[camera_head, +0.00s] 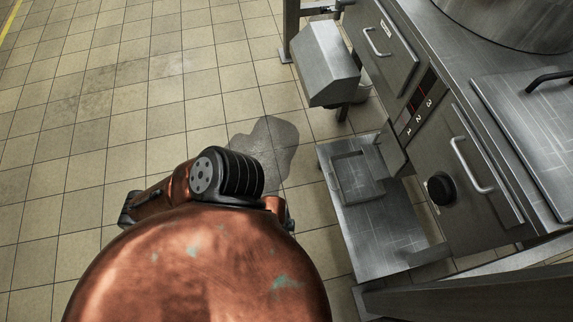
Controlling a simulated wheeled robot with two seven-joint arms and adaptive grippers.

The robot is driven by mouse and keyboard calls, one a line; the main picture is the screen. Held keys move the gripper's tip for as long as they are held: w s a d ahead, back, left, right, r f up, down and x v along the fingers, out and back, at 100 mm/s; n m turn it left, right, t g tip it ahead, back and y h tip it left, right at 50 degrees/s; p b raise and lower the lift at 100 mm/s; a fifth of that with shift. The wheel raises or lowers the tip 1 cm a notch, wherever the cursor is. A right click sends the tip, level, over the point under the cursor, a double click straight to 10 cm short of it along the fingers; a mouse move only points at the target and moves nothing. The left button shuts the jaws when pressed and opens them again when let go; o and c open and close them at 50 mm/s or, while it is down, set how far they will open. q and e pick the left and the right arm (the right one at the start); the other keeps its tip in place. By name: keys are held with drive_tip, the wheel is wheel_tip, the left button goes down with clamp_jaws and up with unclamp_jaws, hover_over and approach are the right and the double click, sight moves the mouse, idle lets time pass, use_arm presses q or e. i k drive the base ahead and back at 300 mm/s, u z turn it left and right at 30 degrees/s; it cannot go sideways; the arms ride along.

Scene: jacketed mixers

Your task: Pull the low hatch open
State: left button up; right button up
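Two flat metal doors with bar handles are on the steel mixer's front at the right. One door (387,62) is towards the top of the picture. The other door (462,160) is lower in the picture, beside a black round knob (441,188), and looks closed. Near the floor is a steel plate (385,240), with a smaller panel bearing a rectangular frame (358,172) over its far part. I cannot tell which of these is the low hatch. Neither of my grippers can be made out. A large copper-coloured rounded body with a black ribbed joint fills the bottom centre.
A grey metal box (327,65) juts out at the top centre. A red-and-black strip numbered 1 to 3 (416,115) is between the doors. A dark puddle (270,145) lies on the tiled floor. The floor (120,90) at the left is clear.

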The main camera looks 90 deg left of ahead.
sight(395, 158)
drive_tip(key=u, duration=1.45)
drive_tip(key=k, duration=1.25)
drive_tip(key=u, duration=0.7)
drive_tip(key=i, duration=0.6)
drive_tip(key=u, duration=0.45)
drive_tip(key=i, duration=1)
drive_tip(key=z, duration=0.5)
